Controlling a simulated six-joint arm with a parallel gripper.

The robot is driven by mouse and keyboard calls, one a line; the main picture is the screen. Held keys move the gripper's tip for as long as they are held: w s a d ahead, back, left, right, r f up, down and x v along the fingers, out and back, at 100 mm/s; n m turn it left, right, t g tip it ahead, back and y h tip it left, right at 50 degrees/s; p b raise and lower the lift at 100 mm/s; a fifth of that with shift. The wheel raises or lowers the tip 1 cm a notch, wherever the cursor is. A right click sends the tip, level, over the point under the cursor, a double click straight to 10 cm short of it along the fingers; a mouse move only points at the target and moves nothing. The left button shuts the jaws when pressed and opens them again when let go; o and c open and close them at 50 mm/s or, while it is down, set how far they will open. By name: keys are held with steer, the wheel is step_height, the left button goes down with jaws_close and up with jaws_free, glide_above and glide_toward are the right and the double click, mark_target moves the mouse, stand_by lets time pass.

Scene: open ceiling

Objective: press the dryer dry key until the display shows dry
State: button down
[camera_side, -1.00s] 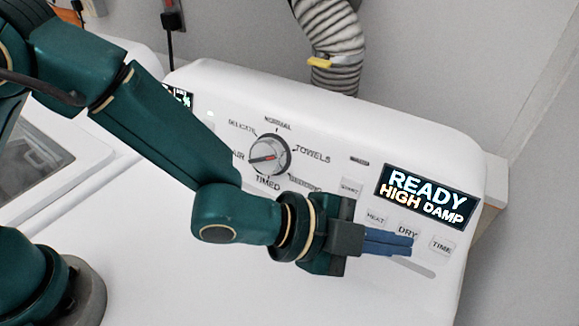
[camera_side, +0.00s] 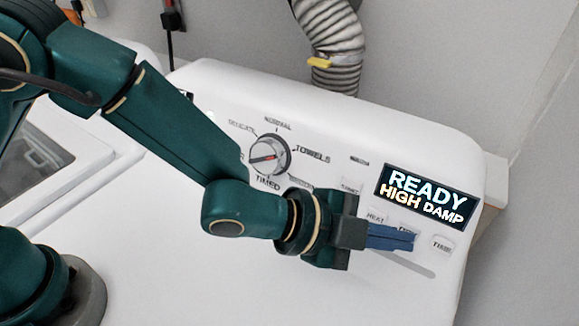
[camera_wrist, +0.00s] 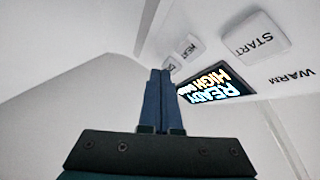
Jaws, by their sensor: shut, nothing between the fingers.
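The dryer's display (camera_side: 427,197) reads READY, HIGH, DAMP; it also shows in the wrist view (camera_wrist: 215,84). Below it is a row of keys. The DRY key (camera_side: 407,228) is mostly covered by my gripper (camera_side: 411,240), with only its top edge showing. The HEAT key (camera_side: 375,217) is to its left and the TIME key (camera_side: 442,244) to its right. My gripper is shut and empty, its blue fingertips over the DRY key's spot. I cannot tell whether they touch it. In the wrist view the fingers (camera_wrist: 160,75) point at the panel, just left of the display.
A round dial (camera_side: 269,155) sits on the panel left of the keys. A START key (camera_wrist: 258,38) shows in the wrist view. A grey hose (camera_side: 332,45) rises behind the dryer. The white dryer top (camera_side: 160,220) is clear.

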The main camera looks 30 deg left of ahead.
steer(key=shift+w+f, duration=0.1)
steer(key=shift+w, duration=0.15)
steer(key=shift+s, duration=0.15)
stand_by(0.4)
steer(key=shift+s+r, duration=0.3)
steer(key=shift+s, duration=0.35)
steer(key=s, duration=0.1)
steer(key=s+r, duration=0.1)
steer(key=s, duration=0.2)
steer(key=shift+s+r, duration=0.35)
stand_by(1.1)
